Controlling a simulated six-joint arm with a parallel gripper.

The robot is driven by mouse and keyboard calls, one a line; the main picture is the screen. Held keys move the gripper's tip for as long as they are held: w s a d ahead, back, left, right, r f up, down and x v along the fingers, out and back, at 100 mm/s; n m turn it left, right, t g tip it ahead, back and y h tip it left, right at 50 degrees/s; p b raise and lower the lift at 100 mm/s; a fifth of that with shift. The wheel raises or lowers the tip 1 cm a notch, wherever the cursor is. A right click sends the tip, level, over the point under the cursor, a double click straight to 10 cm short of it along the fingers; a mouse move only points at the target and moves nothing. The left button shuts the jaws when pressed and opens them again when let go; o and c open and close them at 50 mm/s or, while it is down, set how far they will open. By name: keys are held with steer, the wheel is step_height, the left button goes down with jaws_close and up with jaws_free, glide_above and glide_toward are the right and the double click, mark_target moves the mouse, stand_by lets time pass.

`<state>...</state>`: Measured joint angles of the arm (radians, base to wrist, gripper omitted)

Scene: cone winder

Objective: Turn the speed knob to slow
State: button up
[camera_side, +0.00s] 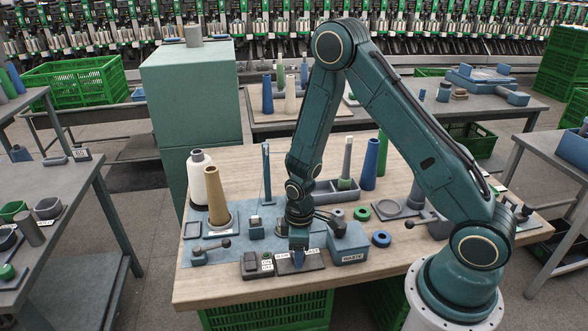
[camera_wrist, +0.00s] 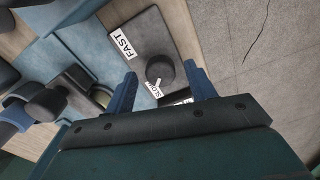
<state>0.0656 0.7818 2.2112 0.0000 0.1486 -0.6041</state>
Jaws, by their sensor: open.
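The speed knob (camera_wrist: 160,66) is a round black knob on a dark plate (camera_wrist: 150,30). A white FAST label (camera_wrist: 124,46) lies at the plate's left in the wrist view, and a white SLOW label (camera_wrist: 155,89) lies just below the knob. My gripper (camera_wrist: 161,72) is open, with one blue finger on each side of the knob in that view. I cannot tell whether the fingers touch it. In the side view my gripper (camera_side: 298,260) points down over the dark plate (camera_side: 314,262) near the table's front edge and hides the knob.
A blue-grey WASTE box (camera_side: 348,244) stands right of my gripper. A small dark switch box (camera_side: 252,266) is to the left, with a lever handle (camera_side: 211,250) beyond it. A tan cone (camera_side: 216,195) and a white cone (camera_side: 200,178) stand at the back left.

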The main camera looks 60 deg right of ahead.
step_height(320, 180, up, 13)
stand_by(0.8)
steer(key=s+a+r+m+t, duration=0.1)
steer(key=s+r+m+t, duration=0.35)
steer(key=r, duration=1.05)
steer(key=s+r+m, duration=0.1)
steer(key=s+r, duration=0.2)
steer(key=s, duration=0.3)
steer(key=s+a+r+t, duration=0.1)
steer(key=s+r, duration=0.3)
steer(key=s, duration=0.3)
steer(key=shift+a+m, duration=0.15)
steer(key=shift+m, duration=0.2)
